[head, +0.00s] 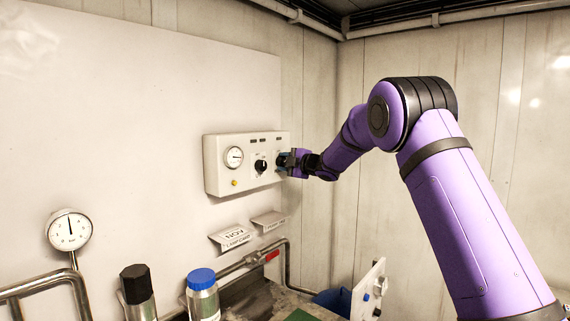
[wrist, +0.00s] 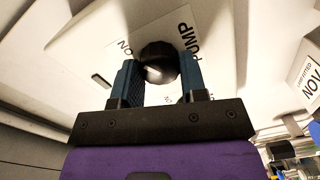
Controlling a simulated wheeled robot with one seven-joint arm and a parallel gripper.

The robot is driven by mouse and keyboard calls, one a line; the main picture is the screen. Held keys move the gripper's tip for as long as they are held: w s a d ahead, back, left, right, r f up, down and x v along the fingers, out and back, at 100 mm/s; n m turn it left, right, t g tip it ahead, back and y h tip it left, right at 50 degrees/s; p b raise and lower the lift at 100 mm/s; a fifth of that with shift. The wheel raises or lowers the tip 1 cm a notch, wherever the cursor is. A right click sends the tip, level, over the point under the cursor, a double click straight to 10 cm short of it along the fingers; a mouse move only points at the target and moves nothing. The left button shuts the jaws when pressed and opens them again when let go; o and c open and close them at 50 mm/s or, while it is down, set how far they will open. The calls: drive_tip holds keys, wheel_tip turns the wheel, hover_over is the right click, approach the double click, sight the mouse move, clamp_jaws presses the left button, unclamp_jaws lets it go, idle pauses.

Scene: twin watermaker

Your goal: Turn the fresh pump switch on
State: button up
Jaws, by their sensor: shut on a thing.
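A white control box (head: 212,178) is mounted on the wall panel. It carries a round gauge (head: 234,157), a black knob (head: 261,166) and a yellow button (head: 235,183). My gripper (head: 282,161) is at the right part of its front face and hides what is there. In the wrist view my gripper (wrist: 160,72) has its two blue fingers on either side of a round black switch knob (wrist: 158,60), shut on it. A label beside the knob reads "PUMP"; the rest of its wording is cut off or hidden. The knob's setting cannot be told.
Two label plates (head: 233,237) sit below the box. A second gauge (head: 69,230), pipes (head: 40,286), a black-capped bottle (head: 137,288) and a blue-capped bottle (head: 202,292) stand at lower left. A small white panel (head: 369,290) stands at lower right. The wall right of the box is bare.

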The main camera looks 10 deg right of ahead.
drive_tip(key=o, duration=0.9)
drive_tip(key=v, duration=1)
drive_tip(key=shift+s+d, duration=0.25)
drive_tip(key=shift+s, duration=0.1)
